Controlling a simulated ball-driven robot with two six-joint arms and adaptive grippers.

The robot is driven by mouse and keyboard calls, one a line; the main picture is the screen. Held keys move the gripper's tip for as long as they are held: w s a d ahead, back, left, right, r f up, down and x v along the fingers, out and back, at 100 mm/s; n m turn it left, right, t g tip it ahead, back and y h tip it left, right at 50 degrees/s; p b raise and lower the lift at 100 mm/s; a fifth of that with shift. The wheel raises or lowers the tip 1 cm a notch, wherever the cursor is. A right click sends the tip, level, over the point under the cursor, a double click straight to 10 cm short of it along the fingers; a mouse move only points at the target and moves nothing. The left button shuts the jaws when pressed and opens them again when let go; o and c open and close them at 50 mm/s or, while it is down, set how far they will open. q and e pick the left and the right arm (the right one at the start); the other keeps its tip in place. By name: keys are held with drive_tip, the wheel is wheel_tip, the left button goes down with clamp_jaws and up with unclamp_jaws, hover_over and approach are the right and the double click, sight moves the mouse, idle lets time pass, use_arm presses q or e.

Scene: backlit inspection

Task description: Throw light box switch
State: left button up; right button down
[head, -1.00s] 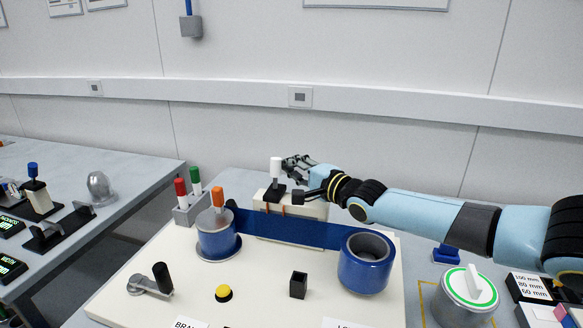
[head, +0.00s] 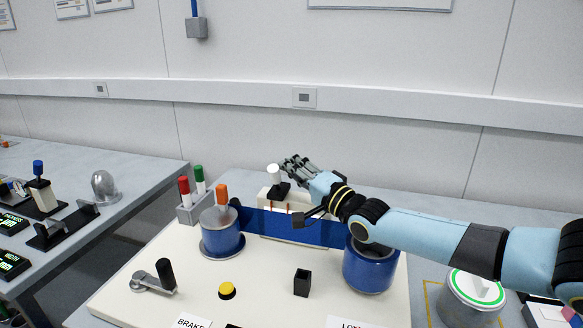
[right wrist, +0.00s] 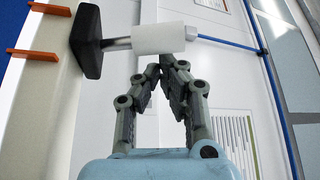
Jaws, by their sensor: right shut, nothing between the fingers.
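The light box switch is a lever with a white handle (head: 273,170) on a black base (head: 281,189). It stands on the cream box (head: 267,202) behind the blue strip and leans a little left in the head view. My right gripper (head: 286,161) is shut and empty, with its fingertips close beside the handle on its right. In the right wrist view, the white handle (right wrist: 158,39) lies across just beyond the closed fingertips (right wrist: 172,62); I cannot tell if they touch. The black base (right wrist: 88,42) is at the upper left. My left gripper is out of view.
A blue strip (head: 290,226) runs between two blue spools (head: 222,238) in front of the box. A crank (head: 153,281), a yellow button (head: 227,290) and a black block (head: 302,283) stand on the cream panel. A pen rack (head: 192,208) is left of the switch.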

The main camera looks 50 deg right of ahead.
idle(0.4)
drive_tip(key=s+f, duration=0.2)
drive_tip(key=s, duration=1)
drive_tip(key=shift+a, duration=0.2)
